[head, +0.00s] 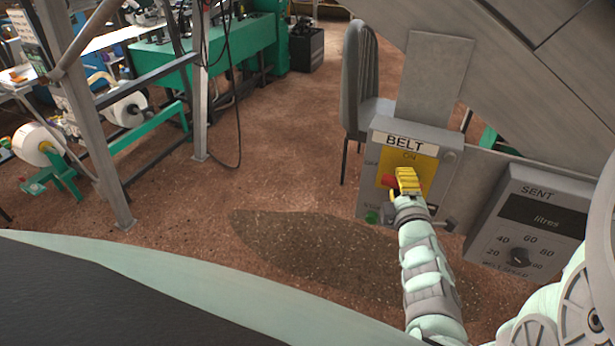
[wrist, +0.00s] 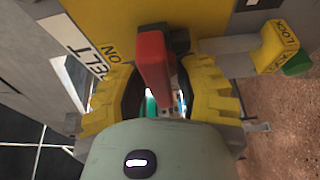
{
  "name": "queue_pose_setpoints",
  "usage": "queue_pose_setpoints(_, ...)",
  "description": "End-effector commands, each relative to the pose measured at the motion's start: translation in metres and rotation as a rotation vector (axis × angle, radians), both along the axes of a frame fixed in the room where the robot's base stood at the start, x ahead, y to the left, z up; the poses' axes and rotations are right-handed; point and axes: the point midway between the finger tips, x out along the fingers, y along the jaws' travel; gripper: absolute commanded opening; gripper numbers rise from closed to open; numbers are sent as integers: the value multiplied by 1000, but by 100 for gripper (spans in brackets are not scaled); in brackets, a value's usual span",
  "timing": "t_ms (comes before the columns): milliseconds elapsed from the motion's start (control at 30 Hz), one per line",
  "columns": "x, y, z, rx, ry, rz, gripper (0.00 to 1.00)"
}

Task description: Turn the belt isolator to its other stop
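The belt isolator is on a grey box labelled BELT (head: 448,165), with a yellow plate (head: 386,162) marked ON at its top. Its red handle (head: 389,181) shows just left of my gripper (head: 408,181) and points left, roughly at small lettering that looks like OFF. In the wrist view the red handle (wrist: 153,58) stands between the two yellow fingers of my gripper (wrist: 160,98). The fingers are apart, one on each side, with gaps beside the handle. The handle's lower part is partly hidden by my gripper.
A yellow tab marked LOCK (wrist: 282,45) sits beside the handle, near a green button (head: 372,217). A grey chair (head: 360,85) stands behind. Floor to the left is open.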

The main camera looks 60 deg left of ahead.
Motion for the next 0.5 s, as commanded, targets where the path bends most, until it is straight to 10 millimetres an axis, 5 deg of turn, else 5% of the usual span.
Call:
queue_pose_setpoints(300, 0, 0, 0, 0, 0, 0, 0)
queue_pose_setpoints(500, 0, 0, -1, 1, 2, -1, 0)
